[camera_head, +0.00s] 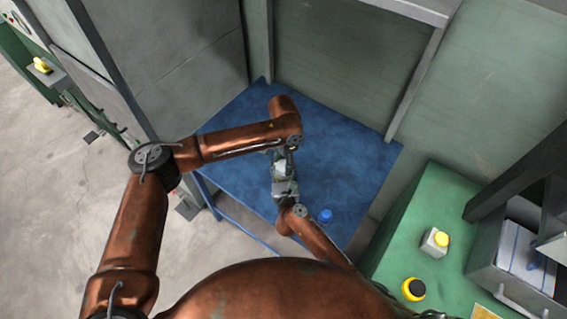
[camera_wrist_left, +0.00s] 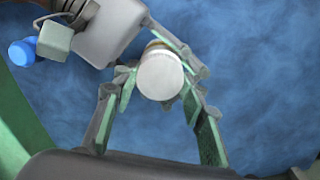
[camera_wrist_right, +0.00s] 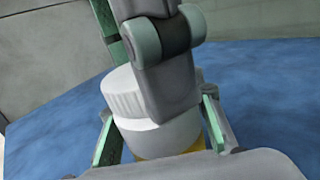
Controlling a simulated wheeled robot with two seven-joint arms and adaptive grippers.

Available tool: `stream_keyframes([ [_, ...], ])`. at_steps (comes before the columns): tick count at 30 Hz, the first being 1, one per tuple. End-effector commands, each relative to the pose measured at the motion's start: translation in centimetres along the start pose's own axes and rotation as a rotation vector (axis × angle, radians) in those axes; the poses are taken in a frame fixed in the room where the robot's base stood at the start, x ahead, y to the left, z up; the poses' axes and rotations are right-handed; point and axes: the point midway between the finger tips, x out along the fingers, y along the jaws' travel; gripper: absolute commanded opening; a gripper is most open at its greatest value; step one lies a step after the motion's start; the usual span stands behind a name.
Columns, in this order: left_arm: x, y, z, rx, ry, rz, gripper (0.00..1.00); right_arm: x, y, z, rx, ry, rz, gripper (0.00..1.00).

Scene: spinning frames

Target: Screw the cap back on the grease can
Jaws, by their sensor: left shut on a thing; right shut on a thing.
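The cap, white and ribbed (camera_wrist_right: 124,92), sits at the top of the can, whose smooth white upper part (camera_wrist_right: 160,137) and yellow band show in the right wrist view. The left wrist view shows a round white top (camera_wrist_left: 160,78) from above. My left gripper (camera_wrist_left: 157,72) is shut on the cap; one of its fingers hides part of it in the right wrist view. My right gripper (camera_wrist_right: 160,128) is shut on the can below. Whether a gap remains between cap and can is hidden. In the head view both grippers meet over the table, left (camera_head: 282,168) and right (camera_head: 287,188).
The blue table (camera_head: 235,115) is mostly bare. A small blue cylinder (camera_head: 325,216) stands near its right side. A green bench (camera_head: 395,255) at right holds a yellow-button box (camera_head: 435,241) and a yellow-and-black item (camera_head: 413,289). Grey-green walls stand behind.

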Motion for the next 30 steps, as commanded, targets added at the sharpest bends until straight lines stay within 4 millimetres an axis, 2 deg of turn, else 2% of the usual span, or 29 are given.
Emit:
stream_keyframes([
  [4, -0.1, -0.1, 0.0, -0.002, 0.000, -0.003, 0.10, 0.0, 0.1, 0.2, 0.001, -0.002, 0.001, 0.00],
  [5, -0.1, -0.1, 0.0, -0.002, 0.000, -0.003, 0.41, 0.0, 0.1, 0.2, 0.001, -0.002, 0.001, 0.00],
  [13, 0.0, -0.1, 0.0, -0.001, 0.000, -0.002, 0.59, 0.0, 0.1, 0.2, 0.001, -0.002, 0.001, 0.00],
  [23, -0.4, -0.1, 0.0, -0.001, 0.001, -0.002, 0.59, 0.0, 0.0, 0.2, 0.001, -0.002, 0.001, 0.00],
  [26, -1.4, -0.1, -0.1, 0.000, 0.001, -0.003, 0.59, 0.0, 0.1, 0.2, 0.001, -0.002, 0.001, 0.00],
  [30, -4.1, -0.1, -0.1, 0.000, 0.003, -0.003, 0.59, 0.0, 0.1, 0.2, 0.001, -0.003, 0.001, 0.00],
])
